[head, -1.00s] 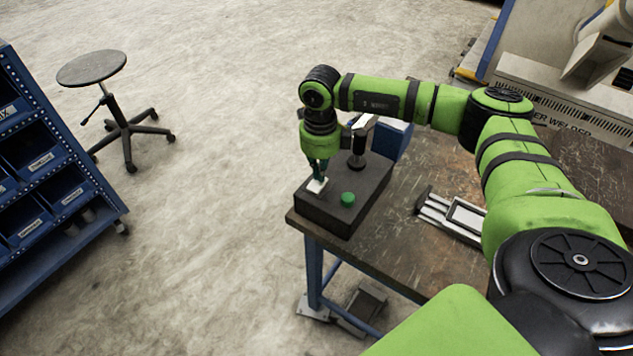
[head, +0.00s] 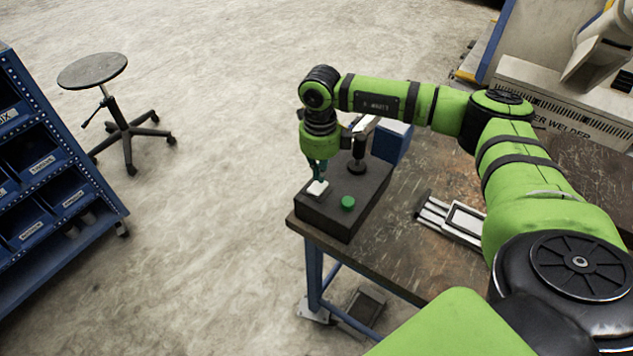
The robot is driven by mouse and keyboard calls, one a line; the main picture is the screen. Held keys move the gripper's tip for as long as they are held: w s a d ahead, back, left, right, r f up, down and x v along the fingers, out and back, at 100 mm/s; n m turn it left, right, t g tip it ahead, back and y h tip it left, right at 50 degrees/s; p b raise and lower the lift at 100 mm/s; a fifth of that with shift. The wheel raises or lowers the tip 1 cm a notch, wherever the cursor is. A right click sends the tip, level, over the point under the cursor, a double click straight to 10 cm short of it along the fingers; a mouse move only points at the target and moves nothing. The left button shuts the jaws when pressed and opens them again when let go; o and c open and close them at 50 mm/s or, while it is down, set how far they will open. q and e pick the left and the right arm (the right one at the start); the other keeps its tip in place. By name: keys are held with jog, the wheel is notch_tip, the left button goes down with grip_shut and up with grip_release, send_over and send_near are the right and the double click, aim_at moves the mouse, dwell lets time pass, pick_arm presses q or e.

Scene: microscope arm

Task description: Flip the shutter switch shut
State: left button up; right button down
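A dark control box (head: 336,220) sits at the near left corner of the workbench. A small white switch (head: 318,188) is on its top, toward the left, and a round green button (head: 348,203) is to the right of it. My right gripper (head: 318,178) points down at the white switch, its fingertips right at the switch's back edge. It is too small to tell whether they touch it or whether the fingers are open or shut. My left gripper is out of view.
A dark upright post with a round base (head: 357,166) stands on the back of the box, close to my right gripper. Behind is a blue box (head: 391,143). A metal fixture (head: 455,216) lies on the workbench (head: 425,255) to the right.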

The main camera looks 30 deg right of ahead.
jog(key=shift+r+p, duration=1.4)
jog(key=shift+r, duration=1.25)
jog(key=shift+f, duration=0.1)
